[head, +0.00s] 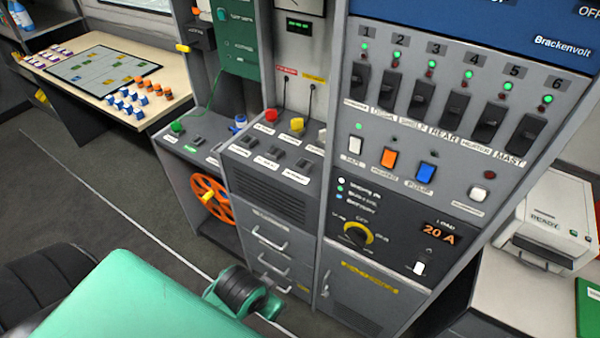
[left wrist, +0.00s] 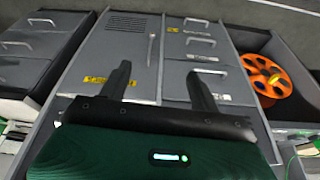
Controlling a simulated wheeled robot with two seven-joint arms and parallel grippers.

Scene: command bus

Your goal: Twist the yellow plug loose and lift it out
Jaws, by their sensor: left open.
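The yellow plug (head: 297,124) sits upright on the sloped grey panel in the middle of the head view, between a red plug (head: 271,115) and a pale plug (head: 322,134). My left gripper (left wrist: 160,88) shows in the left wrist view as two dark fingers spread apart, with nothing between them. Grey cabinet fronts and drawers are behind the fingers. The yellow plug is not visible in the left wrist view. In the head view my green left arm is low at the left, below the panel; its fingers cannot be made out there. My right gripper is in neither view.
A tall switch panel (head: 400,150) stands right of the plugs. Switches line the sloped panel in front of them. An orange reel (head: 210,198) sits in an open bay to the left, also in the left wrist view (left wrist: 266,76). Drawers (head: 270,238) have protruding handles. The floor at left is clear.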

